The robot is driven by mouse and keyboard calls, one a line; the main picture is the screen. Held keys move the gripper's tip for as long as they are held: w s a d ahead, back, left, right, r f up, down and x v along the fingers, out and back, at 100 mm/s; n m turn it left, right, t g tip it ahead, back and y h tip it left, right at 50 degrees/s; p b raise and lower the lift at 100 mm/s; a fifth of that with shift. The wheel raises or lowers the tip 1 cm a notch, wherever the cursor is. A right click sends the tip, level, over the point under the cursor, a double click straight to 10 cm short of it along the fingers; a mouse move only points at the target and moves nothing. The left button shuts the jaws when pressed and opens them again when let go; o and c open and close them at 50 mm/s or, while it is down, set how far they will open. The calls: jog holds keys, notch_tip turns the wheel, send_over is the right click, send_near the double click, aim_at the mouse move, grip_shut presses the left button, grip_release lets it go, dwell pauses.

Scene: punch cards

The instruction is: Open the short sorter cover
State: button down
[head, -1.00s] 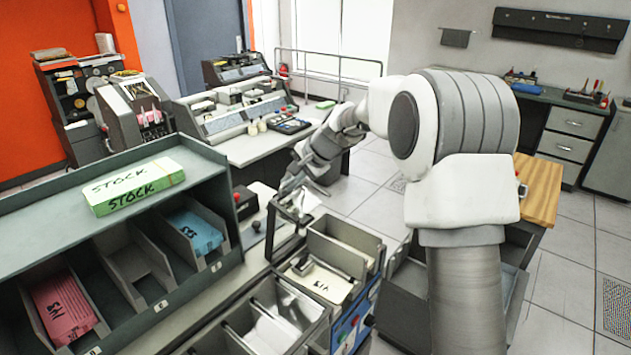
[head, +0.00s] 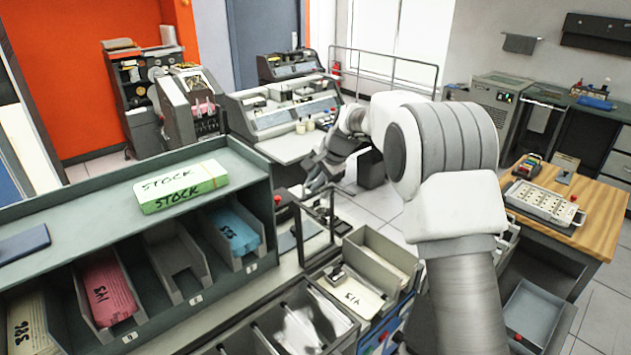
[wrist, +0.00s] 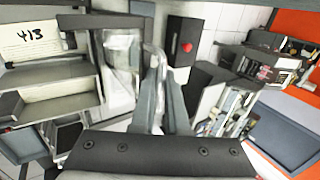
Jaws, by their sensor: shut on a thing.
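The short sorter cover, a clear panel in a dark frame, shows in the wrist view (wrist: 120,70). In the head view its dark frame (head: 331,214) stands at the far end of the sorter, beyond the card bin marked 413. My gripper (wrist: 155,60) is shut on a thin metallic piece at the cover's edge, which looks like its handle. In the head view my gripper (head: 312,188) is small and dark near the top of the frame, and its grip is hard to make out. How far the cover is open cannot be told.
A shelf unit (head: 100,205) with card trays and a green STOCK pack (head: 183,186) stands at left. The sorter's open bins (head: 300,325) lie in front. A box with a red button (wrist: 183,45) is close beside my gripper. A wooden table (head: 590,215) stands right.

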jog(key=c, duration=0.9)
grip_release()
jog(key=shift+c, duration=0.2)
jog(key=shift+s+f, duration=0.1)
jog(key=shift+f, duration=0.05)
jog(key=shift+s+d+f, duration=0.1)
jog(key=b+v, duration=0.2)
jog(key=v, duration=1.6)
jog(key=shift+b, duration=0.4)
